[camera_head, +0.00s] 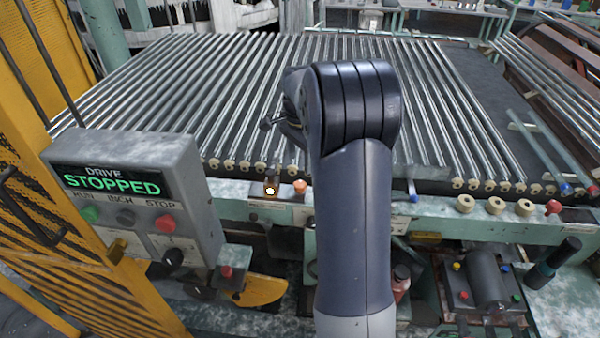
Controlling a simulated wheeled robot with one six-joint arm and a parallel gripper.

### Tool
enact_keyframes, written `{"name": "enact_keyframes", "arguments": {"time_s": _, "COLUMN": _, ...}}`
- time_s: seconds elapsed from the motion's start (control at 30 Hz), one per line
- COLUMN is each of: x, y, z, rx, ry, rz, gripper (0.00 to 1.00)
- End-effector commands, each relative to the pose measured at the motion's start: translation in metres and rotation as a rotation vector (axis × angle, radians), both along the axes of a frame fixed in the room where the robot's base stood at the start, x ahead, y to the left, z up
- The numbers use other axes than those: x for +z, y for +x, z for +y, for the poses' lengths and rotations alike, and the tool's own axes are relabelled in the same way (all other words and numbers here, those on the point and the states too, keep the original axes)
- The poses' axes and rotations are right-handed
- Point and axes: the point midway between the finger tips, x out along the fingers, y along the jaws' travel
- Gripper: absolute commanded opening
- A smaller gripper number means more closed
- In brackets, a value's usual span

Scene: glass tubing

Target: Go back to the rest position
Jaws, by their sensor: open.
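My arm rises from the bottom centre in front of a roller bed. My gripper (277,126) shows only in part at the left of my wrist, over the rollers, with the rest hidden behind my own arm. Its visible end looks dark and holds nothing that I can see. The roller bed (190,95) has many parallel glass or metal tubes sloping away from me. A control box (140,195) at the left has a display that reads DRIVE STOPPED.
A yellow frame (50,200) stands close at the left. A green rail (460,225) runs along the bed's front, with several cream rings (495,206) on it. A black-handled tool (553,262) and a motor unit (487,280) are at the lower right. Loose rods (540,150) lie at the right.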

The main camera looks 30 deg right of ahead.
Motion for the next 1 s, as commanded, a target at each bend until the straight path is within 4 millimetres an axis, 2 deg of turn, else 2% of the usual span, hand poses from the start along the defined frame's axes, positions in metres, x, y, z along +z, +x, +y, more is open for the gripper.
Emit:
{"name": "enact_keyframes", "arguments": {"time_s": 0.1, "x": 0.015, "y": 0.0, "z": 0.0, "rx": 0.0, "ry": 0.0, "rz": -0.001, "gripper": 0.56}}
{"name": "enact_keyframes", "arguments": {"time_s": 0.2, "x": 0.022, "y": 0.0, "z": 0.0, "rx": 0.0, "ry": 0.0, "rz": -0.001, "gripper": 0.56}}
{"name": "enact_keyframes", "arguments": {"time_s": 0.6, "x": 0.023, "y": 0.0, "z": 0.0, "rx": 0.0, "ry": 0.001, "rz": 0.001, "gripper": 0.56}}
{"name": "enact_keyframes", "arguments": {"time_s": 0.77, "x": 0.008, "y": 0.0, "z": 0.0, "rx": 0.0, "ry": 0.002, "rz": 0.005, "gripper": 0.56}}
{"name": "enact_keyframes", "arguments": {"time_s": 1.0, "x": -0.034, "y": -0.001, "z": 0.0, "rx": 0.0, "ry": 0.002, "rz": 0.006, "gripper": 0.56}}
